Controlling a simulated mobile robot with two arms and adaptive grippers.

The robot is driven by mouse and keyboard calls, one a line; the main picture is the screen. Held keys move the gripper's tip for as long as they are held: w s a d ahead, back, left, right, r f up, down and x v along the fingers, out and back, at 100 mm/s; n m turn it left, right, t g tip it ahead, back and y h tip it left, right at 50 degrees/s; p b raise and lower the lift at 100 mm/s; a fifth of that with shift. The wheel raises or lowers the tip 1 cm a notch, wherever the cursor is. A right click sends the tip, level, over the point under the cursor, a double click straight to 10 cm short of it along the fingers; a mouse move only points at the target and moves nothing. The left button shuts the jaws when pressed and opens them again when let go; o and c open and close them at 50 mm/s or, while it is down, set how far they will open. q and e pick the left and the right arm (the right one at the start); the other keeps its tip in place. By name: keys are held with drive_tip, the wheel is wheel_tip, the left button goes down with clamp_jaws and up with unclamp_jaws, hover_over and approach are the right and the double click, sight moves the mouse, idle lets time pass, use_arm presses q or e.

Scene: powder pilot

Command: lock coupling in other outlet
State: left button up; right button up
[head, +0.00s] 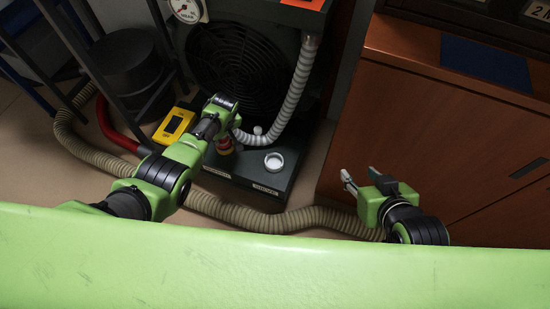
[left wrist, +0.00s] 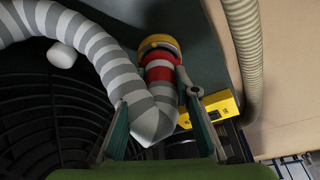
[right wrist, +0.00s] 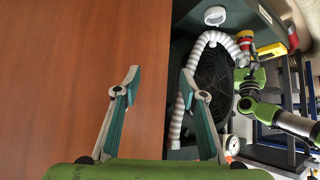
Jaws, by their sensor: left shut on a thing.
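The grey-and-white ribbed hose (head: 299,75) comes down past the fan grille and bends to a red-and-white coupling (left wrist: 160,74). The coupling's far end meets a yellow ring (left wrist: 158,42) at the dark base unit; I cannot tell whether it is locked. My left gripper (left wrist: 152,95) is shut on the coupling, with a finger on each side. In the head view its fingers are mostly hidden. A white round outlet (head: 273,162) on the base unit's top is empty, to the right of the coupling. It also shows in the right wrist view (right wrist: 215,16). My right gripper (head: 360,176) is open and empty beside the wooden cabinet.
A yellow device (head: 174,125) lies left of the coupling. A small white knob (head: 257,130) stands near the hose. A beige ribbed hose (head: 290,219) runs across the floor in front of the base unit (head: 240,178). The wooden cabinet (head: 420,125) blocks the right side.

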drive_tip(key=shift+w+r, duration=0.25)
drive_tip(key=shift+w, duration=0.1)
use_arm(q)
drive_tip(key=shift+f, duration=0.1)
use_arm(e)
drive_tip(key=shift+w+a+r+t, duration=0.15)
drive_tip(key=shift+w+r+t, duration=0.05)
drive_tip(key=shift+t, duration=0.1)
use_arm(q)
drive_tip(key=o, duration=1.2)
use_arm(e)
drive_tip(key=shift+w+a+r, duration=0.1)
drive_tip(key=shift+a, duration=0.05)
use_arm(q)
drive_tip(key=shift+c, duration=1.4)
